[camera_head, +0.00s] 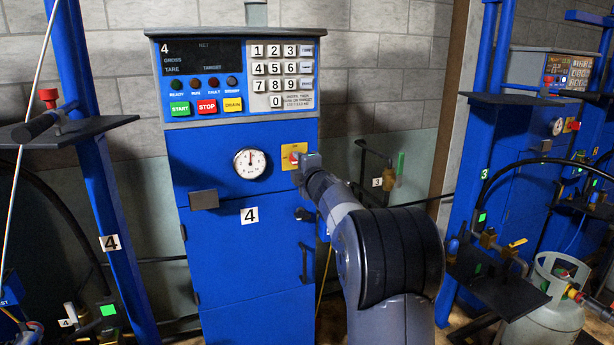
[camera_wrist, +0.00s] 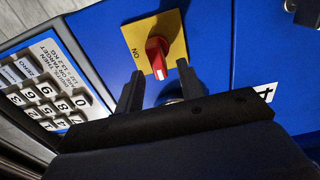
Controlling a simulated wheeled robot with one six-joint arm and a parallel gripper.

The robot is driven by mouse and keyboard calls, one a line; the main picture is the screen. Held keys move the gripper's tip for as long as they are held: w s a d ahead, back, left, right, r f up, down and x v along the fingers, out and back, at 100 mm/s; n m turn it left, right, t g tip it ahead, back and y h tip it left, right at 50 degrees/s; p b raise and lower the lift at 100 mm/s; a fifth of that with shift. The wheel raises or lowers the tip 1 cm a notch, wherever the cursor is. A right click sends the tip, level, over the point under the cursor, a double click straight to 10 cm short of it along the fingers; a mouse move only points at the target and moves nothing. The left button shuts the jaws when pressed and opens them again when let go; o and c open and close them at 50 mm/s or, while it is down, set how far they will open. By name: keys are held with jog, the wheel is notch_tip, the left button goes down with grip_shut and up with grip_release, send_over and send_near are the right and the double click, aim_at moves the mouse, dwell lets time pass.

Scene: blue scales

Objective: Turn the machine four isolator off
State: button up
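The machine four isolator is a red rotary knob (camera_wrist: 157,52) on a yellow plate (camera_wrist: 172,27), fixed to a blue cabinet front. In the wrist view "ON" is readable on the plate, left of the knob, and a white mark shows at the knob's near end. The plate also shows in the head view (camera_head: 288,164), right of the round gauge, with the knob partly hidden by my gripper (camera_head: 306,162). In the wrist view my gripper (camera_wrist: 155,75) is open, with its two fingers apart and the knob's near end close to the gap between their tips. Contact cannot be told.
The machine four cabinet (camera_head: 250,270) has a keypad panel (camera_head: 284,75) above and a gauge (camera_head: 250,163) left of the isolator. A dark handle (camera_head: 204,199) juts out lower left. A blue post (camera_head: 95,200) stands left; machine three (camera_head: 490,170) and a gas cylinder (camera_head: 545,310) stand right.

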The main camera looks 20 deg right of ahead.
jog(key=s+b, duration=0.1)
jog(key=s, duration=0.7)
jog(key=shift+s, duration=0.4)
jog(key=w+p, duration=0.2)
jog(key=w, duration=0.9)
jog(key=shift+s, duration=0.1)
